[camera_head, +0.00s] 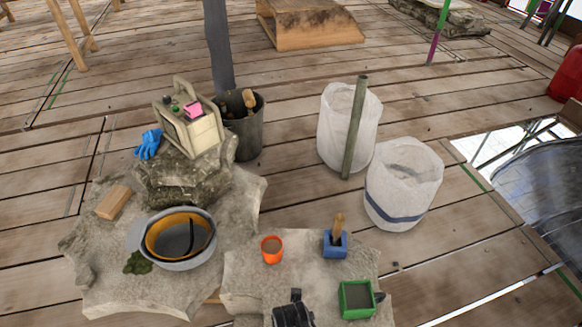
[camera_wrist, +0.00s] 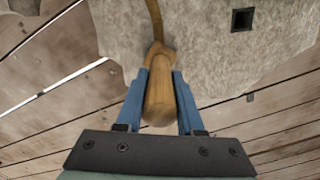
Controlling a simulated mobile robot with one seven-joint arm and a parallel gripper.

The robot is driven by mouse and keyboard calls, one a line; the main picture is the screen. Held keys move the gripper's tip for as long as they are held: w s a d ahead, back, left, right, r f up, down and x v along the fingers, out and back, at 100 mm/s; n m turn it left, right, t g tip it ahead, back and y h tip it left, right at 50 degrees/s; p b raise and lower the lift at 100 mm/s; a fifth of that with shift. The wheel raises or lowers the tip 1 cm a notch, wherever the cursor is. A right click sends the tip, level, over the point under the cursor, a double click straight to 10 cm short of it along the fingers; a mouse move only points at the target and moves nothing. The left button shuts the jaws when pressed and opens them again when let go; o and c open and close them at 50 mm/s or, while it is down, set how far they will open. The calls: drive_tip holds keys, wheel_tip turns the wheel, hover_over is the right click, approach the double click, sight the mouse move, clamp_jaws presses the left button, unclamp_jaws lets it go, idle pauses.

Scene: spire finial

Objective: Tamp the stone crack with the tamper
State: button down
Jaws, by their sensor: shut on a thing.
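In the wrist view my gripper (camera_wrist: 160,74) is shut on a wooden tool (camera_wrist: 159,102), which I take to be the tamper, with a blue finger on each side of its rounded handle. The tool's far end is over or at a pale stone slab (camera_wrist: 205,60); I cannot tell whether it touches. My gripper and the held tool do not show clearly in the head view.
A square dark hole (camera_wrist: 242,19) is in the slab.

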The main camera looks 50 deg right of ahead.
drive_tip(key=shift+s+a+f+p, duration=0.2)
drive_tip(key=shift+s+a+p, duration=0.35)
drive_tip(key=shift+s+a, duration=0.3)
wheel_tip(320, 180, up, 7)
drive_tip(key=p, duration=0.8)
drive_tip(key=shift+w+d+r, duration=0.15)
drive_tip(key=shift+d, duration=0.05)
